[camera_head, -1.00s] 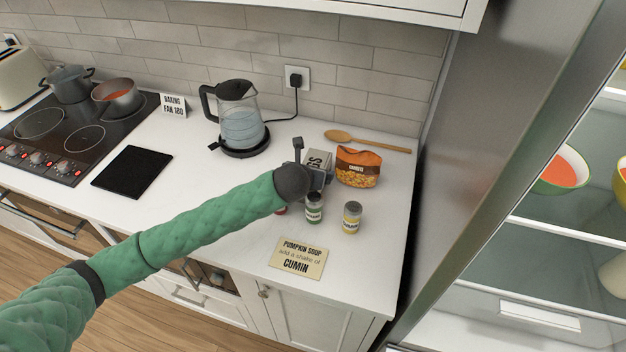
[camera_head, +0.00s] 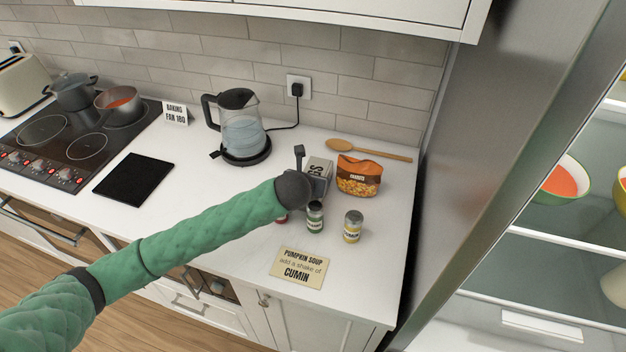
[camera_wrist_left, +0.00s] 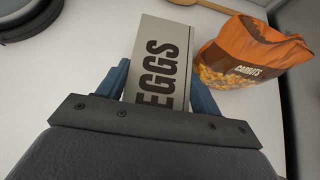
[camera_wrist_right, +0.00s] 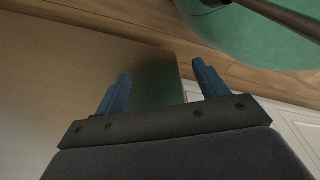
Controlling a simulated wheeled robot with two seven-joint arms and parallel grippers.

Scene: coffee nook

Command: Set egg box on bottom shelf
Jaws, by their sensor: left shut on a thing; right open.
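The egg box (camera_head: 319,168) is a grey carton with dark lettering on the white counter, partly hidden by my left gripper. In the left wrist view the egg box (camera_wrist_left: 163,62) reads EGGS and lies between the two blue fingers. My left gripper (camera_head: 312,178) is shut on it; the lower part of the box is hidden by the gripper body. The open fridge at the right shows shelves, with a white shelf edge (camera_head: 570,236) and a lower compartment below it. My right gripper (camera_wrist_right: 160,92) is open and empty, away from the counter, and shows only in its wrist view.
An orange carrots bag (camera_head: 358,176) stands just right of the egg box. A green-labelled jar (camera_head: 315,217) and a cumin jar (camera_head: 352,227) stand in front. A kettle (camera_head: 241,130) is left, a wooden spoon (camera_head: 370,150) behind.

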